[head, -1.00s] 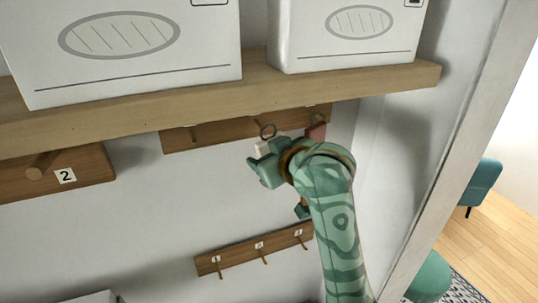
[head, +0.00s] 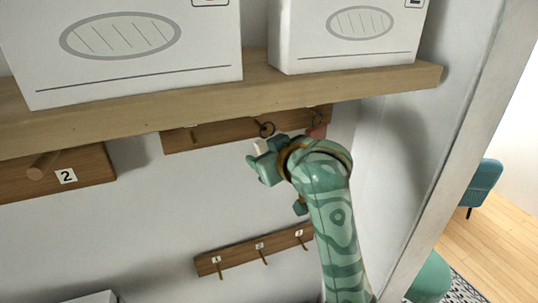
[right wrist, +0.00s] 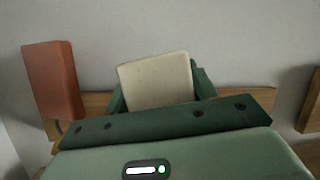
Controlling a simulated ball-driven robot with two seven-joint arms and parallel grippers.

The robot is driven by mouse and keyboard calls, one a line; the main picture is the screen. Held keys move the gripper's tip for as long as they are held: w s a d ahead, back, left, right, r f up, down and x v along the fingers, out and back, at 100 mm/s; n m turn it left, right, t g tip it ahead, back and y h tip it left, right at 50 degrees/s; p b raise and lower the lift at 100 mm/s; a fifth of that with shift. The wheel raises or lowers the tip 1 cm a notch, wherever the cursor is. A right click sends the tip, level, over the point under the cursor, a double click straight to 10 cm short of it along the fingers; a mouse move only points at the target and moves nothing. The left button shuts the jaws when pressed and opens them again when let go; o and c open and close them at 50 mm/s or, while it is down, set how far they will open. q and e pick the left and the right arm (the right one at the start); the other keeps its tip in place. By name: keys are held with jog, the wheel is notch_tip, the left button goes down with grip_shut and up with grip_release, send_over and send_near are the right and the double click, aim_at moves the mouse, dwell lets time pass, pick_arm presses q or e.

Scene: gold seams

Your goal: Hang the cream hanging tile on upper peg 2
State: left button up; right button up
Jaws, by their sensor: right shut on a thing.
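The cream hanging tile (right wrist: 155,82) is held between the green fingers of my right gripper (right wrist: 160,95) in the right wrist view. In the head view only a small part of the tile (head: 259,147) shows beside the gripper. Its dark ring (head: 267,129) overlaps the middle peg of the upper rail (head: 226,131), upper peg 2 (head: 258,126). I cannot tell whether the ring is around the peg or in front of it. My right gripper is shut on the tile, just below the rail. My left gripper is out of view.
A red tile (head: 317,131) hangs at the upper rail's right peg, close beside my gripper; it also shows in the right wrist view (right wrist: 51,80). A wooden shelf (head: 200,108) with white boxes juts out above. A lower rail (head: 238,258) carries small numbered pegs.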

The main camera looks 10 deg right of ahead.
jog(key=shift+w, duration=0.25)
dwell(0.4)
jog(key=shift+w+a, duration=0.1)
jog(key=shift+w, duration=0.2)
jog(key=shift+w+a+f, duration=0.1)
jog(key=shift+w+f, duration=0.05)
jog(key=shift+w, duration=0.3)
dwell(1.2)
jog(key=shift+w+f, duration=0.1)
jog(key=shift+w, duration=0.05)
dwell(0.4)
jog(key=shift+w+f, duration=0.25)
jog(key=shift+w, duration=0.05)
jog(key=shift+a, duration=0.1)
dwell(0.6)
jog(key=o, duration=1.1)
jog(key=shift+o, duration=0.2)
